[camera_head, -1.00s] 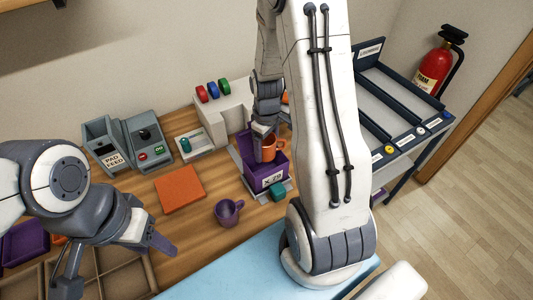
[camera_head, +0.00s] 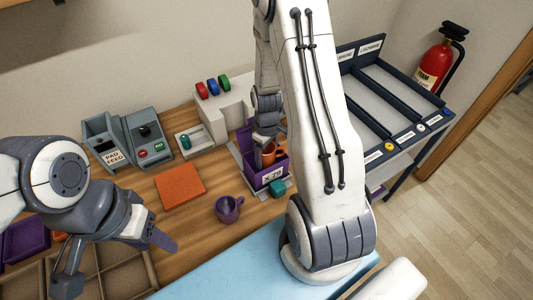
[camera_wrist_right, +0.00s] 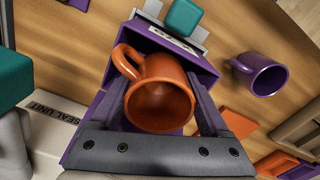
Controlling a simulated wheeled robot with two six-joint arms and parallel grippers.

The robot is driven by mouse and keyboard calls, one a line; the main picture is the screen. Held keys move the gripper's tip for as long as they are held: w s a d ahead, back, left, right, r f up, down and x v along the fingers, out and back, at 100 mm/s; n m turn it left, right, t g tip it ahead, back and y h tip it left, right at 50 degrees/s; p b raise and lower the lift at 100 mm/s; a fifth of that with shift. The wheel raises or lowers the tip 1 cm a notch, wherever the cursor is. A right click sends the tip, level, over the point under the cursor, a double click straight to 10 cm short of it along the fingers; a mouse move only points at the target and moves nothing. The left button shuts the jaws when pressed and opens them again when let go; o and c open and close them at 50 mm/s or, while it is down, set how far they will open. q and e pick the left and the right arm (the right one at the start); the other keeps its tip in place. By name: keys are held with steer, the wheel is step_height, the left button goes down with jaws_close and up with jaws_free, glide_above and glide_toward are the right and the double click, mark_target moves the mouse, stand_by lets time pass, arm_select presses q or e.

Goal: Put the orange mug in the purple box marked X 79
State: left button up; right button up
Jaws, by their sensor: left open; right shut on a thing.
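The orange mug (camera_head: 269,156) is held in my right gripper (camera_head: 263,140), inside the open top of the purple box (camera_head: 274,180) marked X 79. In the right wrist view the mug (camera_wrist_right: 160,98) sits between the two fingers (camera_wrist_right: 163,92), its handle toward the upper left, with the purple box wall (camera_wrist_right: 193,62) around it. Whether the mug touches the box floor is hidden. My left gripper (camera_head: 118,266) is open and empty at the lower left, over the divided tray, away from the mug.
A purple mug (camera_head: 228,209) stands on the table left of the box. An orange pad (camera_head: 180,186) lies behind it. A teal block (camera_head: 277,188) is at the box's front. A grey machine labelled PAD FEED (camera_head: 112,157) stands at the back left. A rack (camera_head: 385,110) stands at the right.

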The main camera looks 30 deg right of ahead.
steer(key=o, duration=1.4)
